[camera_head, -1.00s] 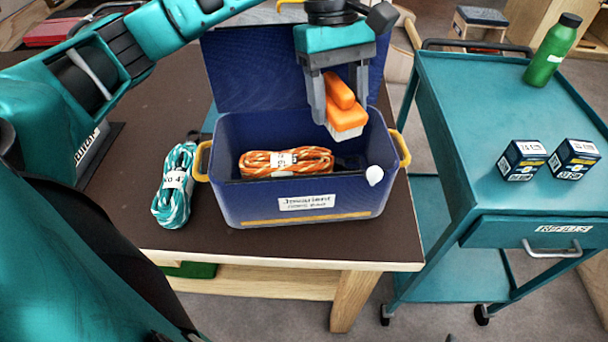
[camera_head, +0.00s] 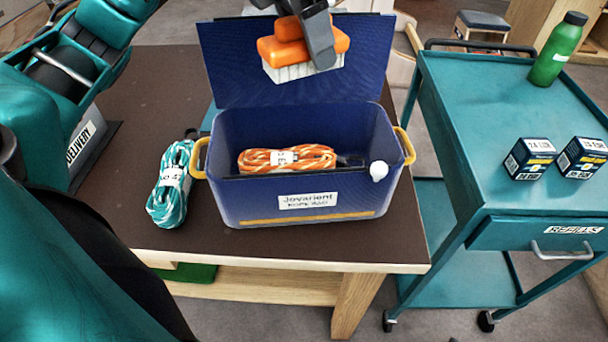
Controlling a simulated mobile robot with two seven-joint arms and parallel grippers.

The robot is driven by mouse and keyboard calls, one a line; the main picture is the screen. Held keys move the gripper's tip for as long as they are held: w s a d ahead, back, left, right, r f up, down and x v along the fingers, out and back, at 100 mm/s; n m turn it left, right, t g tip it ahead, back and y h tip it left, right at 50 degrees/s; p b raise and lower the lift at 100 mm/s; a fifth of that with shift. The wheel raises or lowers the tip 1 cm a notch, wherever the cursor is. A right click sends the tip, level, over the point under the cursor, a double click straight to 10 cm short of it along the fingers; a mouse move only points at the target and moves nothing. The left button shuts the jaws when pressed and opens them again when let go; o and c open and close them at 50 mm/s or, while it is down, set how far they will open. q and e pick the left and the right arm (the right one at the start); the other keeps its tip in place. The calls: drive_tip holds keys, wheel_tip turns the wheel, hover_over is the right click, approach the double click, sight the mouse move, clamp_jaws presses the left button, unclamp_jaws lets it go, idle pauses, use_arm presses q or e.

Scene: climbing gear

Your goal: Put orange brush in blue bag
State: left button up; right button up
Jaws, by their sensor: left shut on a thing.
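The blue bag (camera_head: 240,205) stands open on the brown table, with its lid raised at the back and yellow handles at the sides. An orange rope coil (camera_head: 255,160) with a white label lies inside it. My left gripper (camera_head: 318,55) is shut on the orange brush (camera_head: 285,50), whose pale bristles point down. The brush is held high, in front of the raised lid and above the bag's opening. Only part of the gripper shows at the top edge. My right gripper is not in view.
A teal rope coil (camera_head: 170,185) lies on the brown table (camera_head: 150,125) left of the bag. The teal cart (camera_head: 460,110) at the right carries a green bottle (camera_head: 557,50) and two small dark boxes (camera_head: 530,158) (camera_head: 583,157).

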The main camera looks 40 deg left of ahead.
use_arm(q)
drive_tip(key=shift+f+b, duration=2.65)
drive_tip(key=shift+f, duration=7.25)
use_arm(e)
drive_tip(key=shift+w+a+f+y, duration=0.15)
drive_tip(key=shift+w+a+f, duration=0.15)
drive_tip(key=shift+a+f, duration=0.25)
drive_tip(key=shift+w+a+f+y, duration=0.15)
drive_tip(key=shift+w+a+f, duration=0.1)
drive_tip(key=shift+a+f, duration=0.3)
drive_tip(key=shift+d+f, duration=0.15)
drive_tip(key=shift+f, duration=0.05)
use_arm(q)
drive_tip(key=shift+f, duration=0.2)
drive_tip(key=o, duration=1.1)
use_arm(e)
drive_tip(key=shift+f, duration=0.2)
